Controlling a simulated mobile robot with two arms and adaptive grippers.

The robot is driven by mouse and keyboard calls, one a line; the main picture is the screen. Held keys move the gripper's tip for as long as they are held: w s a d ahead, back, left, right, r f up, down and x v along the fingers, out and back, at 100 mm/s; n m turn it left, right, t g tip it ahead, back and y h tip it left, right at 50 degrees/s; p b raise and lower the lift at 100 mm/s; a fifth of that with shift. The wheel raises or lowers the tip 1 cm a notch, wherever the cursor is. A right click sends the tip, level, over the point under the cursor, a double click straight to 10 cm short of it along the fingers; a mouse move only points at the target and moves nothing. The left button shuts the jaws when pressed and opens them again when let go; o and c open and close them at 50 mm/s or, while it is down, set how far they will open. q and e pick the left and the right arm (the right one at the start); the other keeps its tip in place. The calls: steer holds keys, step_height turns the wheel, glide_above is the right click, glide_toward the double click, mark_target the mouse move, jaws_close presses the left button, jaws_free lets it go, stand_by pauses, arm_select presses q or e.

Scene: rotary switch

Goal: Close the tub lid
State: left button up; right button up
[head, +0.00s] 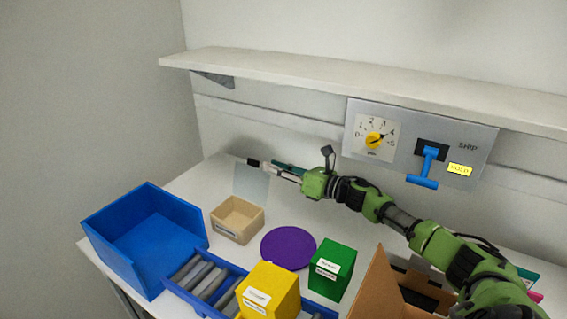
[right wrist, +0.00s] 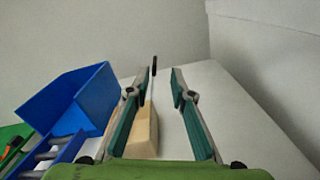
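The tub is a small open beige box (head: 237,220) with a label on its front, standing on the table. Its lid, a pale translucent panel (head: 251,186), stands up steeply at the tub's back edge, so the tub is open. My right gripper (head: 268,164) reaches in from the right, near the lid's top edge. In the right wrist view its two teal fingers (right wrist: 154,88) are apart with a gap between them. There the tub (right wrist: 144,132) is partly hidden by the left finger, and the lid (right wrist: 154,66) seems to show as a thin dark edge. My left gripper is not visible.
A blue bin (head: 145,237) stands left of the tub. A purple disc (head: 288,248), a green box (head: 332,270), a yellow box (head: 268,291) and a brown carton (head: 374,285) are nearby. A shelf (head: 350,82) and a switch panel (head: 421,143) are on the wall.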

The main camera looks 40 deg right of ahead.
mark_target(254, 161)
steer(key=x, duration=0.2)
steer(key=p+x, duration=0.1)
steer(key=x, duration=0.3)
steer(key=shift+s+a+r+p, duration=0.15)
steer(key=shift+a+r+p, duration=0.1)
steer(key=shift+a+p, duration=0.1)
steer(key=shift+x, duration=0.8)
arm_select(q)
steer(key=shift+s+a+r, duration=0.5)
steer(key=shift+r, duration=0.3)
arm_select(e)
steer(key=shift+f, duration=0.1)
jaws_close()
arm_select(q)
steer(key=shift+a, duration=0.25)
